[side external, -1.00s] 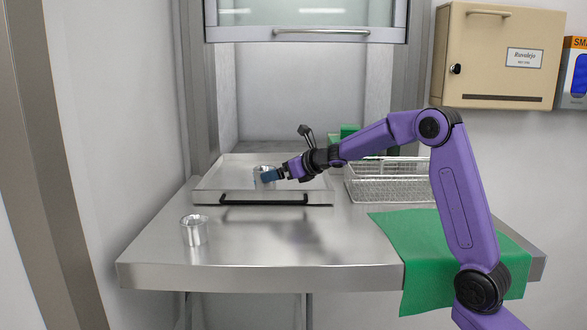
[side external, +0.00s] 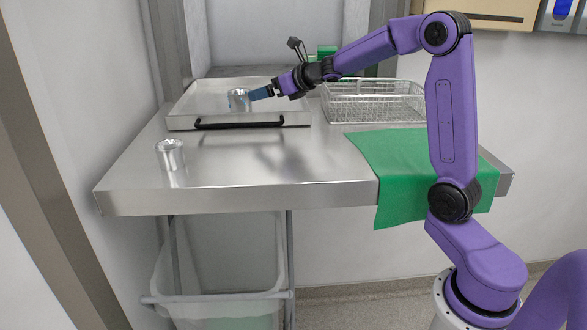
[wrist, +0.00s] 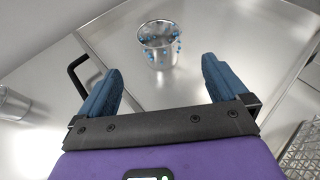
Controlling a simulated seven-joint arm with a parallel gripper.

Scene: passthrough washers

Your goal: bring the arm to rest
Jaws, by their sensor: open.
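My gripper (side external: 261,93) is at the end of the purple arm, low over the right part of the metal tray (side external: 187,112). Its blue fingers are apart and empty; the wrist view shows the open gripper (wrist: 162,66) with nothing between the fingers. A metal cup (side external: 238,101) stands upright in the tray, just left of the fingertips. In the wrist view the cup (wrist: 157,50) is ahead of the fingers, with small blue specks on it. The arm is stretched out over the bench, bent at the elbow.
A second metal cup (side external: 171,155) stands on the bench (side external: 245,185), front left. The tray's black handle (side external: 240,123) faces front. A wire basket (side external: 374,103) is to the right, behind a green cloth (side external: 420,165) hanging over the edge. The front middle of the bench is clear.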

